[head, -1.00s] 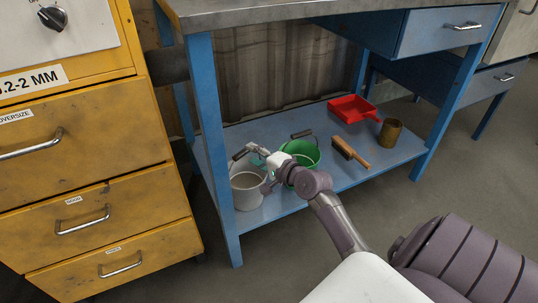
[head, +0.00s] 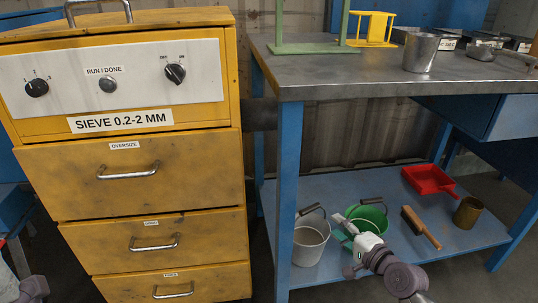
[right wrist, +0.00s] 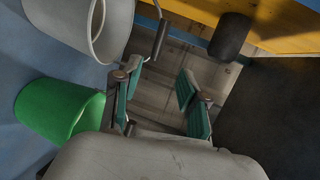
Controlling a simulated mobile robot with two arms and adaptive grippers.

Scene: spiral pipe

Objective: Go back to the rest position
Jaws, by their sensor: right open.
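My right gripper (head: 345,222) is open and empty in the head view, in front of the green bucket (head: 372,216) and right of the grey-white bucket (head: 309,246). In the right wrist view my right gripper (right wrist: 158,88) shows its two green-padded fingers apart, with nothing between them. The green bucket (right wrist: 58,112) is left of the fingers there, and the pale bucket (right wrist: 70,22) is at upper left. My left gripper is not in view; a piece of my left arm shows at the lower left of the head view.
The blue bench's low shelf (head: 345,187) also bears a brush (head: 421,228), a red dustpan (head: 429,180) and a brass-coloured cup (head: 468,212). The steel bench top (head: 345,75) is above. A yellow sieve cabinet (head: 195,185) stands left. Bare shelf lies behind the buckets.

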